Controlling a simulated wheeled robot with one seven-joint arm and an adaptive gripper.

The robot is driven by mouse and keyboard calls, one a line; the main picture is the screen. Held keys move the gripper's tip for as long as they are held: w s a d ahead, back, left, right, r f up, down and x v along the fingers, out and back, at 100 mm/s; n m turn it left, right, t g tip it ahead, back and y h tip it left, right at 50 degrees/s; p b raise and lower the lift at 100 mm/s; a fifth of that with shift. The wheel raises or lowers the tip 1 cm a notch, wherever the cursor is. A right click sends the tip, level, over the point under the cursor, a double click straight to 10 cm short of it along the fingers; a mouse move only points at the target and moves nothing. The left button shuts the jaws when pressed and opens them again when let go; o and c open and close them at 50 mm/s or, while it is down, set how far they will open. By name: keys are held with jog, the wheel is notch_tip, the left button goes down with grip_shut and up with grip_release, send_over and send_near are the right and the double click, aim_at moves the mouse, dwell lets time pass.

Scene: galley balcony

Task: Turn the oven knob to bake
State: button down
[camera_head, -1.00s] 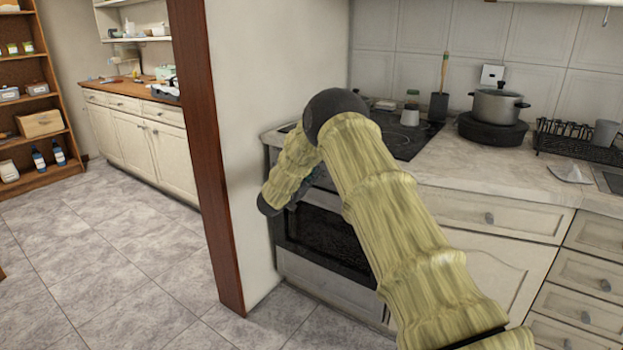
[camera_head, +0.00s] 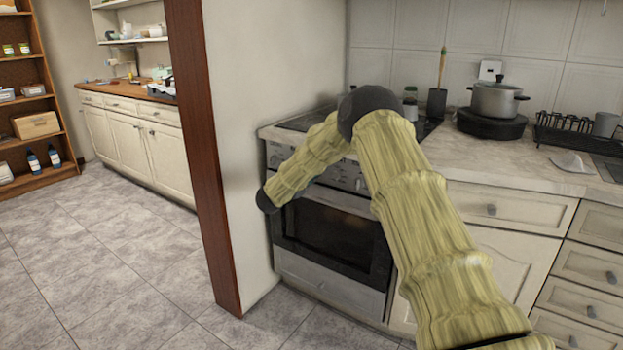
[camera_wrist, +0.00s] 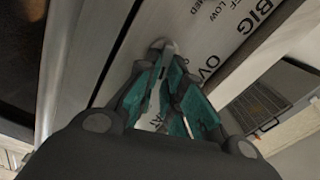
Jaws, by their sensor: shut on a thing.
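The oven (camera_head: 330,235) stands under the hob, its dark door shut, with a metal control panel (camera_head: 345,172) above the door. In the wrist view the panel (camera_wrist: 215,18) carries printed words such as "BIG", "LOW" and "MED". My gripper (camera_wrist: 165,62) has teal finger pads and is shut on a grey metal oven knob (camera_wrist: 163,45) at the panel. The fingers hide most of the knob, so I cannot read its setting. In the head view my arm hides the gripper and part of the panel.
A wall end with a brown wooden post (camera_head: 205,160) stands close left of the oven. The worktop (camera_head: 480,165) holds a pot (camera_head: 495,98) and a dish rack (camera_head: 565,135). Drawers and cupboards (camera_head: 500,220) run right of the oven. Tiled floor at left is free.

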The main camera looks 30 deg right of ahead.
jog(key=shift+f+m+b, duration=0.2)
jog(key=shift+m+b, duration=0.3)
jog(key=shift+m, duration=0.3)
jog(key=shift+f+m+b, duration=0.2)
jog(key=shift+m+b, duration=0.25)
jog(key=shift+m, duration=0.35)
jog(key=shift+a, duration=0.1)
jog(key=c, duration=1.5)
grip_release()
jog(key=shift+c, duration=0.2)
jog(key=shift+s, duration=0.1)
jog(key=v, duration=1.1)
jog(key=shift+s+a, duration=0.15)
jog(key=shift+a, duration=0.2)
